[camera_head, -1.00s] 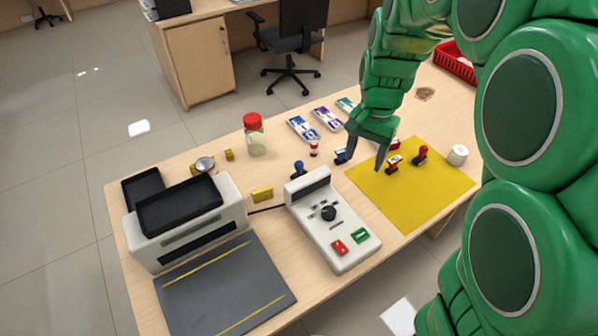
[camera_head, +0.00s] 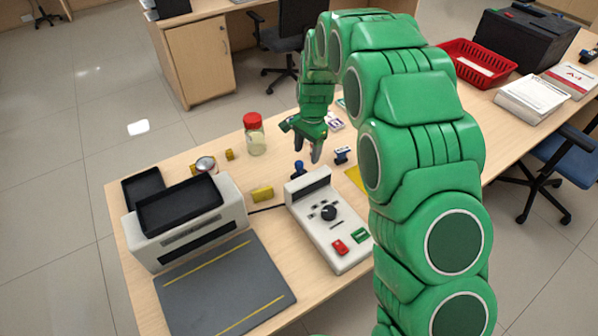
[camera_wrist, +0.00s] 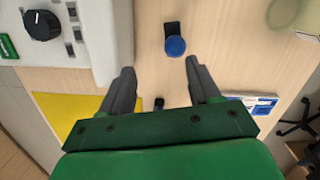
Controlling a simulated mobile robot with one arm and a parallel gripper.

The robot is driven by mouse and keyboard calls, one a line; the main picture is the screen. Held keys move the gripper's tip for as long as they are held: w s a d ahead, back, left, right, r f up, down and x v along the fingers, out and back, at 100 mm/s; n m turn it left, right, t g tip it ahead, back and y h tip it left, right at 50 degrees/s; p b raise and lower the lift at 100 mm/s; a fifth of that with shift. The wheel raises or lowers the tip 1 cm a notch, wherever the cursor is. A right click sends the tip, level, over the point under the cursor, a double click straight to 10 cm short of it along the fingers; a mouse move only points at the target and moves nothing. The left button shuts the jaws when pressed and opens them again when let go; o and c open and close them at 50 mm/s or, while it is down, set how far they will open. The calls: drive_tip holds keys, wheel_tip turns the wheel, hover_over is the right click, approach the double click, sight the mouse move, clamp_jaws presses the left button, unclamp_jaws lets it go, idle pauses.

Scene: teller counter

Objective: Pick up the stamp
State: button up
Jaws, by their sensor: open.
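A small stamp with a round blue knob (camera_head: 298,168) stands on the counter beside the back left corner of the white keypad device. In the wrist view its blue top (camera_wrist: 175,46) lies just beyond my fingertips, between their lines. A second blue stamp (camera_head: 342,155) sits to its right, near the yellow mat. My gripper (camera_head: 302,142) is open and empty, above and behind the blue-knobbed stamp. Its two dark fingers also show spread in the wrist view (camera_wrist: 160,67). The stamps with red tops are hidden behind my arm.
The keypad device (camera_head: 328,222) stands close to the stamp. A yellow block (camera_head: 262,194) and a red-lidded jar (camera_head: 254,134) are to the left. The yellow mat (camera_wrist: 70,112) is mostly hidden by my arm in the head view.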

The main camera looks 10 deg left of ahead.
sight(299, 170)
drive_tip(key=a+f, duration=0.1)
drive_tip(key=w+a+f, duration=0.1)
drive_tip(key=f, duration=0.1)
drive_tip(key=shift+a, duration=0.15)
drive_tip(key=shift+s+a+f, duration=0.1)
drive_tip(key=shift+s+f, duration=0.1)
drive_tip(key=shift+f, duration=1)
drive_tip(key=shift+s+a+f, duration=0.1)
drive_tip(key=shift+s+f, duration=0.05)
drive_tip(key=shift+f, duration=1.05)
drive_tip(key=shift+s+f, duration=0.2)
drive_tip(key=shift+f, duration=1)
drive_tip(key=c, duration=1.1)
drive_tip(key=shift+c, duration=0.2)
